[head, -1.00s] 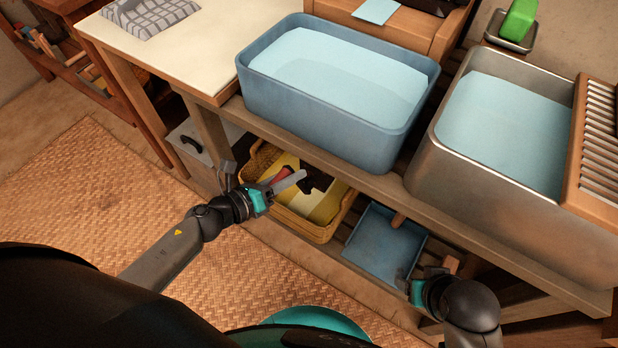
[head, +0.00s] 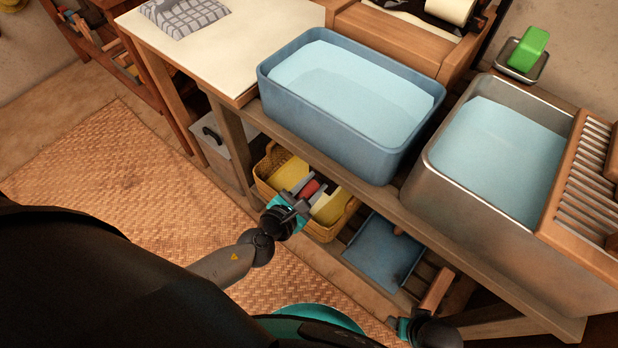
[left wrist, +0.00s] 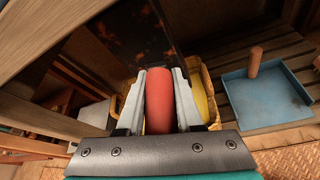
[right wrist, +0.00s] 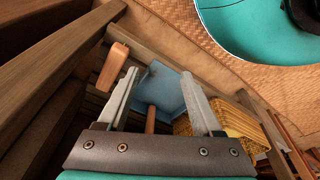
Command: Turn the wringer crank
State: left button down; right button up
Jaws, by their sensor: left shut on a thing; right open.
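The wringer (head: 447,10) stands behind the tubs, cut by the top edge in the head view; its pale roller and a dark end part show. I cannot make out a crank clearly. My left gripper (head: 307,188) is below, over the yellow basket, well apart from the wringer. It is shut on a red cylindrical handle (left wrist: 158,103); a dark mottled piece (left wrist: 122,40) shows beyond it in the left wrist view. My right gripper (right wrist: 165,82) is open and empty; the head view cuts it off at the bottom edge.
A blue tub (head: 322,133) and a metal tub (head: 475,190) of water stand on the bench. The yellow basket (head: 263,172) and a blue dustpan (head: 385,255) are on the low shelf. A washboard (head: 590,165) leans at the metal tub's right.

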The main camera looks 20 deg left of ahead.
pick_arm(q)
jog(key=shift+s+d+f+m+t+y, duration=0.1)
jog(key=shift+f+m+t+y, duration=0.1)
jog(key=shift+m+y, duration=0.25)
jog(key=shift+s+d+f+m+t+y, duration=0.1)
jog(key=shift+m+t+y, duration=0.15)
jog(key=shift+m, duration=0.3)
jog(key=shift+d+f+m+y, duration=0.15)
jog(key=shift+d+m+y, duration=0.25)
jog(key=shift+m, duration=0.3)
jog(key=shift+s+d+f+m+t+y+b, duration=0.1)
jog(key=shift+d+f+m+t+y+b, duration=0.2)
jog(key=shift+m, duration=0.35)
jog(key=shift+s+d+f+m+t+y+b, duration=0.1)
jog(key=shift+d+f+m+t+y+b, duration=0.1)
jog(key=shift+m+t+b, duration=0.35)
jog(key=shift+d+f+m+t+y+b, duration=0.15)
jog(key=shift+d+m+t+y, duration=0.1)
jog(key=shift+m, duration=0.55)
pick_arm(e)
jog(key=shift+w+a+r, duration=0.1)
jog(key=shift+w+r, duration=0.2)
jog(key=shift+r, duration=0.3)
jog(key=shift+w+a+r, duration=0.15)
jog(key=shift+w+r, duration=0.2)
jog(key=shift+r, duration=0.25)
jog(key=shift+w+a+r, duration=0.1)
jog(key=shift+w+r, duration=0.2)
jog(key=shift+r, duration=0.3)
